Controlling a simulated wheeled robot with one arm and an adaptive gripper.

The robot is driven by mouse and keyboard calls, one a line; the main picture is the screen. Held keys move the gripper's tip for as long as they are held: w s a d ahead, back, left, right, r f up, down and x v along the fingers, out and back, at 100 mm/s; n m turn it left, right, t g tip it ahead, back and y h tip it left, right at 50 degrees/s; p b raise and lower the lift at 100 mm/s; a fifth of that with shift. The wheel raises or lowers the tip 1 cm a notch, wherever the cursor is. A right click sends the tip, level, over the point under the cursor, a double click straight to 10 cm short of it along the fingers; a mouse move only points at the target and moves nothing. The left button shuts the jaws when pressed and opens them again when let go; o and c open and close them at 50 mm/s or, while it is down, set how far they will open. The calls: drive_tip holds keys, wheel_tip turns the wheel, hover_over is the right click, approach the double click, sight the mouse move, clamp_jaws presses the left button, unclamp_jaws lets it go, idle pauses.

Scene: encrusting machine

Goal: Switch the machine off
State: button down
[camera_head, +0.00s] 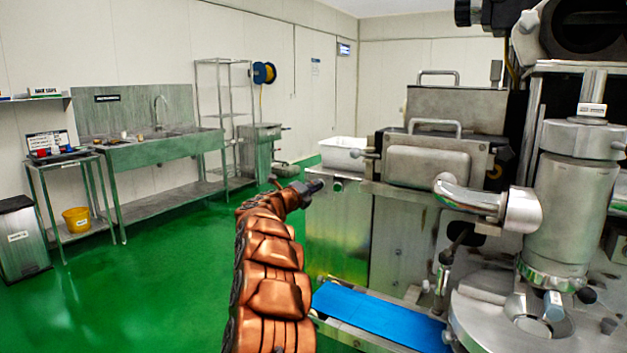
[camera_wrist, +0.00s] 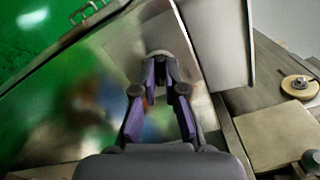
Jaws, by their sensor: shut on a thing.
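The encrusting machine (camera_head: 400,235) is a large steel unit at the right of the head view. My gripper (camera_head: 316,186) is at the upper left corner of its front panel, at the end of my copper-coloured arm. In the wrist view, my gripper's fingers (camera_wrist: 160,62) close together against the machine's steel surface (camera_wrist: 135,42). They are shut on a small part of the machine, mostly hidden by the fingers. A small reddish spot shows by the left finger, too blurred to name. A small dark knob (camera_head: 338,185) sits just right of the gripper. No switch label is readable.
A blue conveyor belt (camera_head: 380,318) juts out below the panel. A white bin (camera_head: 344,153) stands on top behind the gripper. A steel pipe (camera_head: 470,196) and cylinder (camera_head: 575,195) stand at right. The green floor (camera_head: 150,275) to the left is clear.

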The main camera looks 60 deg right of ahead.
drive_tip(key=n+p, duration=1.2)
drive_tip(key=p, duration=0.1)
drive_tip(key=shift+f+n, duration=0.2)
drive_tip(key=shift+n, duration=0.2)
drive_tip(key=shift+p, duration=0.35)
drive_tip(key=c, duration=1.2)
unclamp_jaws()
drive_tip(key=shift+c, duration=0.2)
drive_tip(key=a, duration=1.2)
drive_tip(key=shift+s, duration=0.3)
